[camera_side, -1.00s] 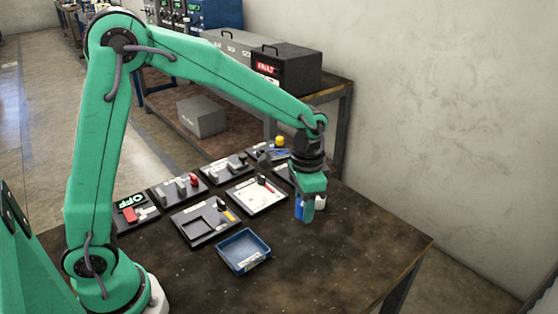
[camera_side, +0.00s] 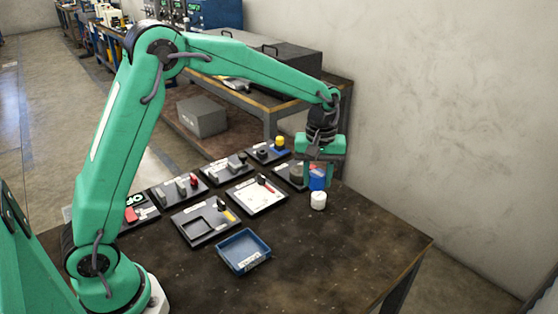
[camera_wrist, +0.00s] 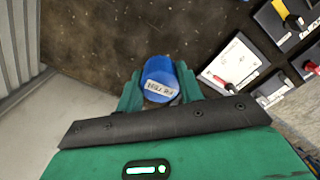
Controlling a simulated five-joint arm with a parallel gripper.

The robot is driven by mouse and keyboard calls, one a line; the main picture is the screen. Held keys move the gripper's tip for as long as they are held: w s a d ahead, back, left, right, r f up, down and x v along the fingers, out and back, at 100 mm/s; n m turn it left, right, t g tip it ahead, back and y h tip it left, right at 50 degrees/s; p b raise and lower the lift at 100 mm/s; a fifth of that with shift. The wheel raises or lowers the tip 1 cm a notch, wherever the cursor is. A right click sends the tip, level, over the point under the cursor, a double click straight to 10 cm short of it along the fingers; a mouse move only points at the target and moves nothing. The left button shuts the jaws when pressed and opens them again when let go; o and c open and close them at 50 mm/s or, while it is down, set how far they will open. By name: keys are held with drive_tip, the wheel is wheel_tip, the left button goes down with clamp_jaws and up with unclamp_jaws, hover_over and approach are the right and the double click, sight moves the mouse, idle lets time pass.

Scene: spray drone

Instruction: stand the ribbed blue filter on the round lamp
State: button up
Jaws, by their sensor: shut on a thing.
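The blue filter (camera_side: 318,180) is a short cylinder, and it also shows in the wrist view (camera_wrist: 160,75) with a pale label on its side. My gripper (camera_side: 319,184) is shut on it, with one green finger on either side, also in the wrist view (camera_wrist: 159,88). In the side view the filter shows just above and behind a small white cylinder (camera_side: 318,201) on the table. I cannot tell whether they touch. A dark panel (camera_side: 288,181) with a round dark part is partly hidden behind my gripper. I cannot tell for certain which thing is the round lamp.
A panel with a yellow knob (camera_side: 279,142) is at the back. An empty blue tray (camera_side: 243,250) is at the front. The table's right side is clear.

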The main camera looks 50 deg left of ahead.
drive_tip(key=w+a+r+n, duration=0.2)
drive_tip(key=w+a+n, duration=0.4)
drive_tip(key=n, duration=1)
drive_tip(key=shift+w+n, duration=0.4)
drive_tip(key=shift+w, duration=0.15)
drive_tip(key=shift+a, duration=0.15)
hover_over(300, 170)
wheel_tip(300, 170, down, 7)
drive_tip(key=shift+f, duration=2.05)
drive_tip(key=shift+f, duration=0.15)
